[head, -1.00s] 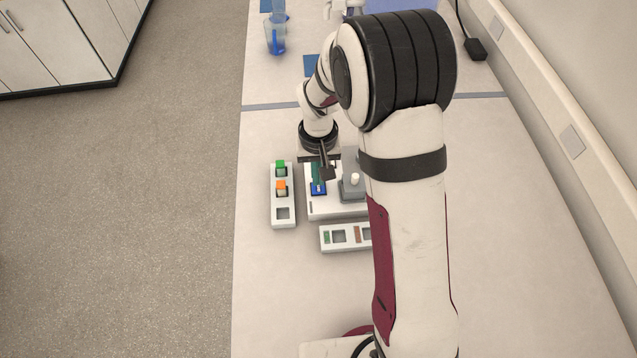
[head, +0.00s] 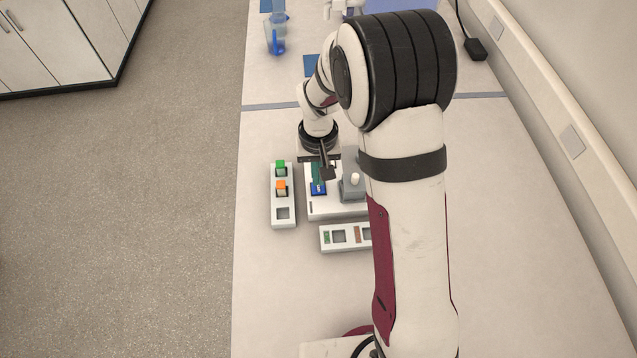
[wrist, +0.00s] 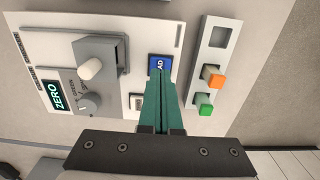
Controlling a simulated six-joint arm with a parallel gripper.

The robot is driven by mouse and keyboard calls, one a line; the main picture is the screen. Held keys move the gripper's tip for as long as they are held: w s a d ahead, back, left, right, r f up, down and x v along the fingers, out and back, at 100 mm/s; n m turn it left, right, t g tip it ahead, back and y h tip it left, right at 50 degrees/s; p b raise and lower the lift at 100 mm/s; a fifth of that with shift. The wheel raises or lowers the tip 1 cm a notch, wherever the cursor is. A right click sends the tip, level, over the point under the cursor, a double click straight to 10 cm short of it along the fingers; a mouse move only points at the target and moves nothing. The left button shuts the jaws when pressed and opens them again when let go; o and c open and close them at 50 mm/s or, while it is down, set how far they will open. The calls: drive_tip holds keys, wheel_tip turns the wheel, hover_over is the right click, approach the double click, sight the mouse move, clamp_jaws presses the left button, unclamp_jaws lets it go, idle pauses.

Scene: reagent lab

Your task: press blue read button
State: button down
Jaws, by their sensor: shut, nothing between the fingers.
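The blue read button (wrist: 160,63) is a square key with white lettering on the white instrument (wrist: 60,30). In the head view the blue button (head: 318,189) shows just in front of the fingers. My gripper (wrist: 162,80) is shut and empty, its two green fingers side by side. In the wrist view the fingertips overlap the lower part of the button and hide some of its lettering. Whether they touch it I cannot tell. In the head view my gripper (head: 318,180) points down over the instrument.
A grey block with a white knob (wrist: 92,68), a dial (wrist: 88,104) and a green ZERO display (wrist: 56,95) are on the instrument. Beside it stands a rack with orange (head: 281,186) and green (head: 280,166) blocks. Another tray (head: 326,248) lies in front.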

drive_tip(key=shift+f, duration=1)
idle(0.4)
drive_tip(key=shift+r, duration=3.5)
drive_tip(key=s+d+r+m, duration=0.3)
drive_tip(key=s+r, duration=0.6)
drive_tip(key=s, duration=0.2)
drive_tip(key=s+r+m+y, duration=0.1)
drive_tip(key=s+m, duration=0.1)
drive_tip(key=s, duration=1.2)
drive_tip(key=shift+s+a+r+m+y, duration=0.2)
drive_tip(key=shift+r+m+y, duration=0.1)
drive_tip(key=shift+y, duration=0.1)
drive_tip(key=shift+d, duration=0.1)
